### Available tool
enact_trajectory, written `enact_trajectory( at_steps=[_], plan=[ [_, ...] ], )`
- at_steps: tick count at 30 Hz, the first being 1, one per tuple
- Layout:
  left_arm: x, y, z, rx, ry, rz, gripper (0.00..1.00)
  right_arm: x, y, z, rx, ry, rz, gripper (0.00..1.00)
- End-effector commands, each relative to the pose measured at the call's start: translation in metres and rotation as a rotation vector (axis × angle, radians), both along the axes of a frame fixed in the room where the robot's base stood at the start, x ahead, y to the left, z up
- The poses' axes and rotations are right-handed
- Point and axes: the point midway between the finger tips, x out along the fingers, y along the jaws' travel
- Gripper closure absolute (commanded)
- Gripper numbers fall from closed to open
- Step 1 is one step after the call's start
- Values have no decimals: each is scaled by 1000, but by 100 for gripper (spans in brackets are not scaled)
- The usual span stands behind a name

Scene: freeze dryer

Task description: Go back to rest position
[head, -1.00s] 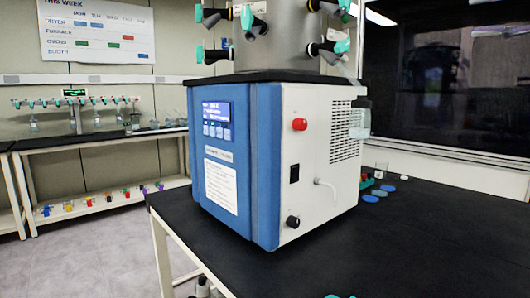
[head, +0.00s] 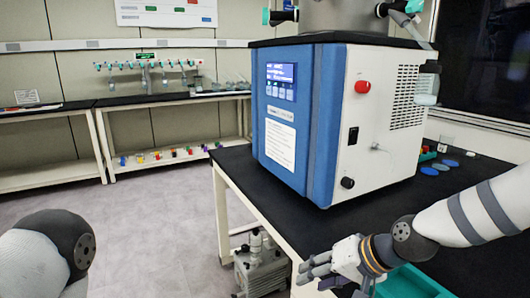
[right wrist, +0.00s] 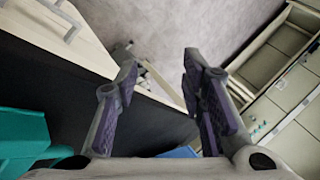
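My right gripper (head: 318,272) is in the lower right of the head view, at the front edge of the black table (head: 250,182). In the right wrist view its two purple-padded fingers (right wrist: 160,72) are spread apart with nothing between them. My left arm shows only as a rounded grey link at the lower left of the head view. My left gripper is out of the picture. The blue and white freeze dryer (head: 380,125) stands on the table behind my right gripper, apart from it.
A teal container (head: 412,284) lies at the lower right, partly behind my right arm. A pump (head: 262,268) stands on the floor by the table. A glass flask (head: 426,90) hangs at the dryer's right side. Open floor (head: 165,225) lies left of the table.

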Motion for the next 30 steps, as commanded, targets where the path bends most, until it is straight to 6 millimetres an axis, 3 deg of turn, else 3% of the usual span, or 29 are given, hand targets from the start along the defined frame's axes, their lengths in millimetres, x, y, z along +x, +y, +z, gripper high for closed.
enact_trajectory(
  at_steps=[1,3,5,9,12,15,19,30],
  plan=[
    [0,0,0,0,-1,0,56,-30,4,-37,-34,60,16,63],
    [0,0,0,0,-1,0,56,-73,3,-82,-83,132,28,63],
    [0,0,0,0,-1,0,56,-113,-1,-116,-133,192,38,63],
    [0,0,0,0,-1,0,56,-222,-29,-177,-277,337,70,63],
    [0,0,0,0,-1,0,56,-297,-61,-198,-400,423,107,63],
    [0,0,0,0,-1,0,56,-350,-89,-201,-504,478,142,63],
    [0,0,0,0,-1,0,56,-380,-110,-197,-577,505,170,63],
    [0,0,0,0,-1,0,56,-383,-113,-197,-586,507,173,63]
  ],
)
